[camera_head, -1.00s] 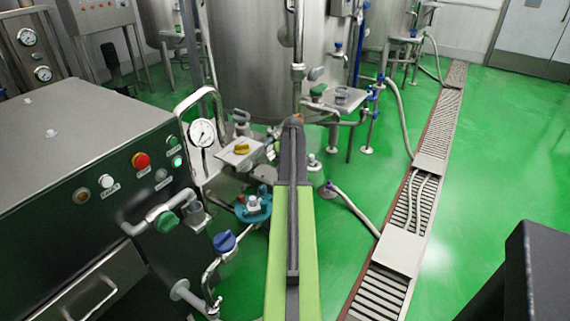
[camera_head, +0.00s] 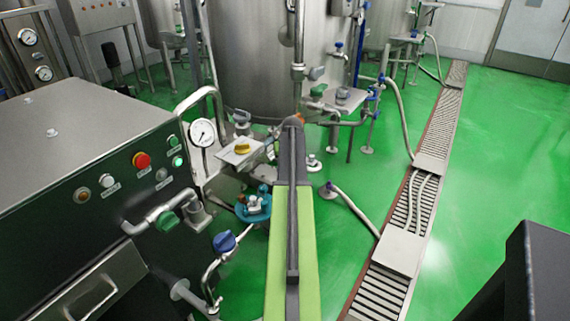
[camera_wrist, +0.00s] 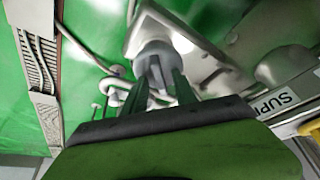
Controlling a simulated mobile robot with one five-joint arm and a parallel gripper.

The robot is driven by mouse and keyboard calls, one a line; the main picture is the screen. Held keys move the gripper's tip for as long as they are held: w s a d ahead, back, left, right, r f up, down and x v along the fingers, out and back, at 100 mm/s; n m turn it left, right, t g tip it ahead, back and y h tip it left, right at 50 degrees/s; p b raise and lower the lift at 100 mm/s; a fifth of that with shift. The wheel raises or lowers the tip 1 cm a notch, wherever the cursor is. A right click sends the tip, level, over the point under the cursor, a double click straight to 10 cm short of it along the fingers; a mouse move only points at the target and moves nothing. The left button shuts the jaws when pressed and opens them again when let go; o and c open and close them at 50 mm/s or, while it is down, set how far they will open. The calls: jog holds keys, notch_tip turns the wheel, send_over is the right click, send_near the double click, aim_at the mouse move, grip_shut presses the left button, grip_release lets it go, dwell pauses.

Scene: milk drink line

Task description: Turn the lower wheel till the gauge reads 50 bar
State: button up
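The round white gauge (camera_head: 203,132) stands at the left of the head view. Its dark needle shows, but the numbers are too small to read. In the wrist view, a grey wheel (camera_wrist: 156,52) sits on a pale metal plate. My gripper (camera_wrist: 159,78) has its two dark fingers apart, with their tips at this wheel's near side. I cannot tell whether they press on it. My arm hides the gripper in the head view. I cannot tell which is the lower wheel.
A steel cabinet (camera_head: 70,135) with buttons fills the left. A steel tank (camera_head: 250,60) is behind. A floor drain (camera_head: 405,245) runs along the right, with open green floor beyond it.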

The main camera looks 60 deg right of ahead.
jog(key=p+v, duration=1.6)
jog(key=v, duration=0.1)
jog(key=shift+r, duration=0.15)
jog(key=shift+a, duration=0.1)
dwell(2.4)
